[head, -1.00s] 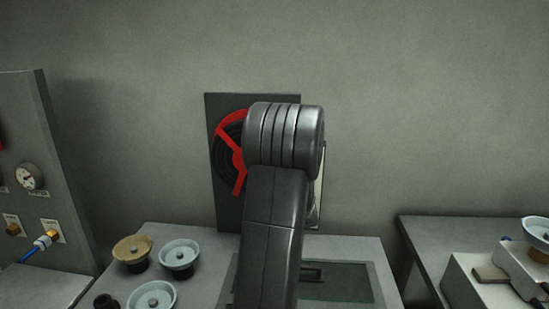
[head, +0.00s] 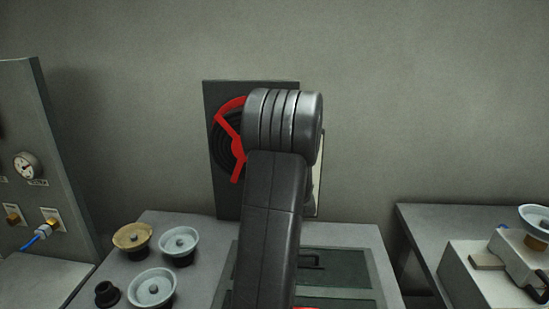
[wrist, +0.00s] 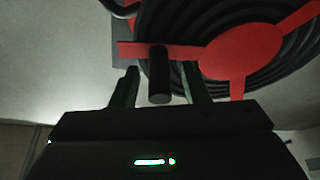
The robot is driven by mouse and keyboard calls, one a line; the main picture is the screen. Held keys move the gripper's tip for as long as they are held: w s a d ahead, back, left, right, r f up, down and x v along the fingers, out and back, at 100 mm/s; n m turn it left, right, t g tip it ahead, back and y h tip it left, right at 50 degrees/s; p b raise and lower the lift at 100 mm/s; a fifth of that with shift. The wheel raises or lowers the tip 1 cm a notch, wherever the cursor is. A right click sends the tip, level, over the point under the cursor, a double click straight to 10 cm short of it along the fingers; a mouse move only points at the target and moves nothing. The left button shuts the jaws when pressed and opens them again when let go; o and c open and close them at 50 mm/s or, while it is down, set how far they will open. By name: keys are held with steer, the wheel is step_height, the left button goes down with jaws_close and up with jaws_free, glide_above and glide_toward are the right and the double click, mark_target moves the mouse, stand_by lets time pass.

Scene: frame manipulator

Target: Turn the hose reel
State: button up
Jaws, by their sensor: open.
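The hose reel is a red spoked wheel (head: 237,148) over coiled black hose, on a dark upright panel (head: 225,200). In the head view my arm covers its right part. In the wrist view the red hub (wrist: 240,50) is at upper right. One red spoke runs left from it to a short black handle peg (wrist: 159,82). My gripper (wrist: 158,70) is open below the reel, with one finger on each side of the peg in the picture. Gaps show on both sides, so the fingers look clear of it. My gripper is hidden behind my arm in the head view.
Several handwheels, such as a tan one (head: 132,236), stand on the counter (head: 205,255) at left. A dark green case (head: 340,275) lies right of my arm. A gauge panel (head: 20,110) stands at far left, a white device (head: 470,285) at far right.

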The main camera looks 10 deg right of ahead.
steer(key=b+v, duration=0.3)
steer(key=v, duration=1)
steer(key=shift+s+f+b, duration=0.15)
steer(key=shift+s+b, duration=0.2)
steer(key=shift+b, duration=0.05)
steer(key=shift+w+a, duration=0.1)
steer(key=shift+a, duration=0.05)
steer(key=p+x, duration=0.3)
steer(key=x, duration=1)
steer(key=shift+w+p, duration=0.35)
steer(key=shift+p, duration=0.05)
steer(key=shift+r, duration=0.2)
